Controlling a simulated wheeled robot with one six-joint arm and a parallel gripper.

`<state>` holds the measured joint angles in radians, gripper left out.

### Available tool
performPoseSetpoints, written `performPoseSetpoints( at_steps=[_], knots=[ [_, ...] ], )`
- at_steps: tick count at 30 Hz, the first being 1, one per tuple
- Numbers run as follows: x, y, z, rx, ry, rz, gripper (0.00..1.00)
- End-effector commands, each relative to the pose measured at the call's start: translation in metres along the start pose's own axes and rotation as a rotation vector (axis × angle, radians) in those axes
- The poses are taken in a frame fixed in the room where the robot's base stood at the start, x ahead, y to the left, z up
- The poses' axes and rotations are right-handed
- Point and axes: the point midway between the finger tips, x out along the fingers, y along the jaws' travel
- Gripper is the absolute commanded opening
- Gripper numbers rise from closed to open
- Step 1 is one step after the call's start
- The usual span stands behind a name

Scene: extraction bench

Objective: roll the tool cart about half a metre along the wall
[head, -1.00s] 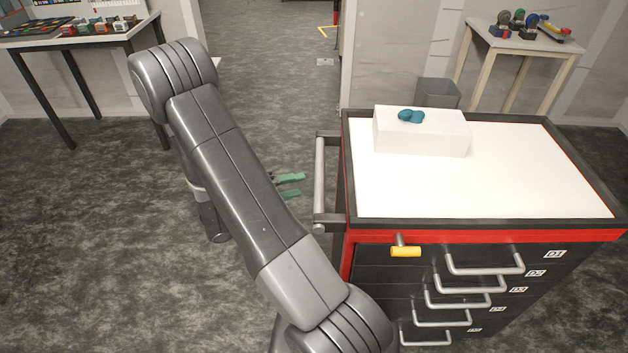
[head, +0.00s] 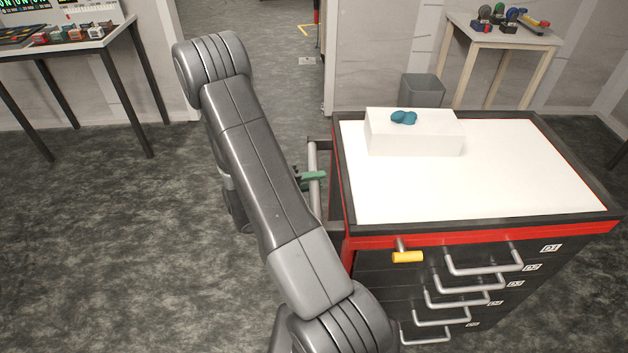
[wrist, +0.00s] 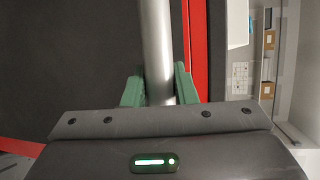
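The tool cart (head: 375,240) stands at the right in the head view, black and red with a white top (head: 480,185). Its grey side handle (head: 315,160) runs along its left side. My gripper (wrist: 160,88) has its green fingers on both sides of the handle bar (wrist: 157,45) in the wrist view. No clear gap shows, but I cannot tell whether they press on it. In the head view one green finger (head: 313,176) lies across the bar; my arm hides the other.
A white box (head: 415,138) with a teal object (head: 403,117) sits on the cart top. A grey bin (head: 423,90) and a wooden table (head: 505,38) stand behind. A dark-legged table (head: 90,45) is at the back left. The floor (head: 100,240) on the left is clear.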

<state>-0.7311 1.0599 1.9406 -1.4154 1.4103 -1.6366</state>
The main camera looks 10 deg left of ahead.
Motion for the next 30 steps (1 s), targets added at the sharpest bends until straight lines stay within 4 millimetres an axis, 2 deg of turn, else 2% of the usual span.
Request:
performPoseSetpoints(
  at_steps=[1, 2, 3, 14, 30],
  knots=[
    [0.000, 0.000, 0.000, 0.000, 0.000, 0.001, 0.08],
    [0.000, 0.000, 0.000, 0.000, 0.000, 0.001, 0.02],
    [0.000, 0.000, 0.000, 0.000, 0.000, 0.001, 0.00],
    [-0.010, 0.002, 0.006, 0.001, -0.002, 0.001, 0.00],
    [-0.085, 0.019, 0.045, 0.002, -0.010, 0.004, 0.00]
  ],
)
